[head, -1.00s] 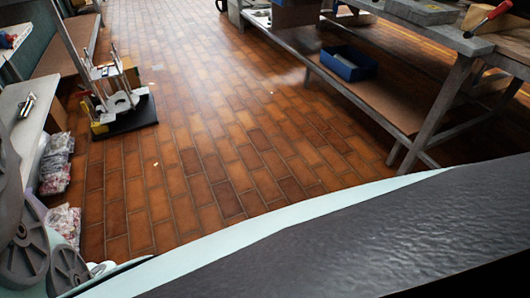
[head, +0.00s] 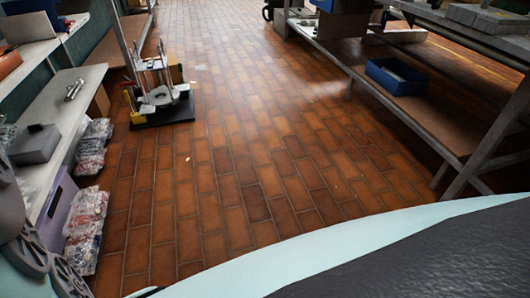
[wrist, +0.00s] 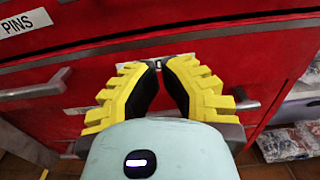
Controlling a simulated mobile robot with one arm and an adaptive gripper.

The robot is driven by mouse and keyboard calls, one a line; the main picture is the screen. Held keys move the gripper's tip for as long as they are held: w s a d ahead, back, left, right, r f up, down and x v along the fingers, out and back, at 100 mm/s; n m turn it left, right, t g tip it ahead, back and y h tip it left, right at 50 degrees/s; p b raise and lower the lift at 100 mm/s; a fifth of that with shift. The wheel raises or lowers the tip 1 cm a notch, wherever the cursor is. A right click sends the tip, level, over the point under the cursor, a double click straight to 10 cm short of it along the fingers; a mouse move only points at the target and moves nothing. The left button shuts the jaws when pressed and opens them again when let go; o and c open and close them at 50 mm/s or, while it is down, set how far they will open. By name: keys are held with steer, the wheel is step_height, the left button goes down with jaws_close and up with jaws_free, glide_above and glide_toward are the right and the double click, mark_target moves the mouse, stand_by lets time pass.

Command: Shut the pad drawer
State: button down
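In the wrist view, a red drawer front (wrist: 240,65) fills most of the picture. A label reading PINS (wrist: 24,22) is on the red face at upper left. I read no pad label, so I cannot tell which front is the pad drawer or how far it stands out. My gripper (wrist: 159,66), with yellow and black fingers, points at the red front. Its fingertips lean close together with a narrow gap, and I see nothing held. I cannot tell whether they touch the front. A metal handle (wrist: 30,92) shows at left. The head view shows neither the drawers nor my gripper.
In the head view, a workbench (head: 470,150) with a blue bin (head: 397,78) on its lower shelf runs along the right. A wheeled-looking stand on a black base (head: 163,112) is at left. Bagged goods (head: 86,215) lie under the left bench. The tiled floor between is clear.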

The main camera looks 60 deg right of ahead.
steer(key=b+x, duration=0.1)
steer(key=x, duration=0.4)
steer(key=shift+a, duration=0.1)
steer(key=x, duration=0.2)
steer(key=shift+w+a+p, duration=0.1)
steer(key=shift+w+p, duration=0.2)
steer(key=shift+s, duration=0.1)
stand_by(0.5)
